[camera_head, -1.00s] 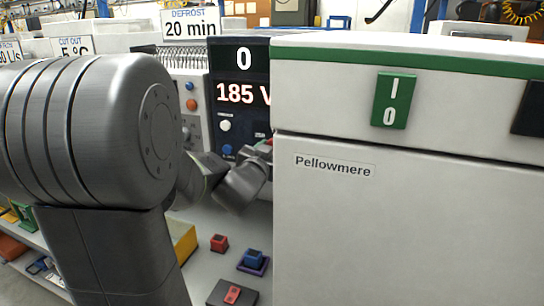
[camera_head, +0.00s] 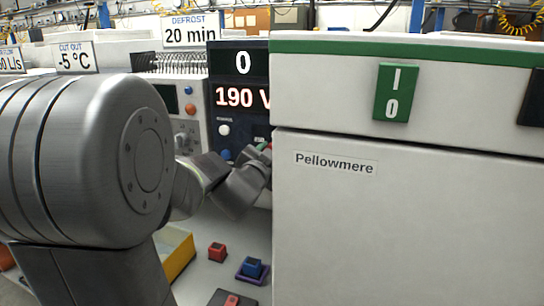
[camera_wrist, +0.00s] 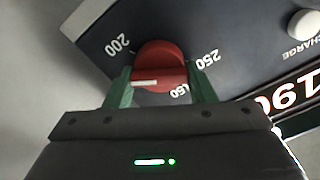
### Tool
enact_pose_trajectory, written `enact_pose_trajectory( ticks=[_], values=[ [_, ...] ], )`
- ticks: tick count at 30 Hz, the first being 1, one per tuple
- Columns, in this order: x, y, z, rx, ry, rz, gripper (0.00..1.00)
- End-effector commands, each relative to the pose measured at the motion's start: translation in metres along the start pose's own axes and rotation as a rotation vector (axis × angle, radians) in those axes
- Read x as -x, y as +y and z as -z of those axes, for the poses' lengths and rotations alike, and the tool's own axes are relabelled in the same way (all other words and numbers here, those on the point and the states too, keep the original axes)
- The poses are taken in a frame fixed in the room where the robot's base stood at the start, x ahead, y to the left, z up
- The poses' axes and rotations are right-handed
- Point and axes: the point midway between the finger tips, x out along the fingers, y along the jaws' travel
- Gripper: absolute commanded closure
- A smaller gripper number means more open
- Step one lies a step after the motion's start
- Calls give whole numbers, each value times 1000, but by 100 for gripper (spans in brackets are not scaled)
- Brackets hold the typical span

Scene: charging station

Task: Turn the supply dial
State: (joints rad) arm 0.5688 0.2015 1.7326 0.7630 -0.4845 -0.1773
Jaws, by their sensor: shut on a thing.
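The supply dial (camera_wrist: 160,62) is a red knob with a white pointer line, on a dark panel (camera_wrist: 98,40) marked 200, 250 and another number partly hidden. My gripper (camera_wrist: 160,88) has its two green fingers on either side of the knob, shut on it. In the head view, my gripper (camera_head: 264,150) is mostly hidden behind the white Pellowmere cabinet, and the dial cannot be made out clearly. The display (camera_head: 240,97) reads 190 V, with 0 above it.
The white Pellowmere cabinet (camera_head: 400,220) with a green switch (camera_head: 395,92) stands close on the right. On the bench are a red block (camera_head: 217,252), a blue block (camera_head: 251,267) and a yellow-sided tray (camera_head: 180,258). Signs read DEFROST 20 min (camera_head: 190,33) and CUT OUT -5 °C (camera_head: 76,57).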

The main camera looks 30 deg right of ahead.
Motion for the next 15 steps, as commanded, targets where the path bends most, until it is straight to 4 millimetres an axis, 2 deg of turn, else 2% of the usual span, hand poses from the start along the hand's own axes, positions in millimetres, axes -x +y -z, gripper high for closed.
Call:
enact_pose_trajectory(
  ticks=[1,2,5,15],
  values=[
    [0,0,0,0,-1,0,73],
    [0,0,0,1,-1,0,48],
    [0,0,0,1,-1,0,29],
    [2,0,0,1,0,0,29]
  ],
)
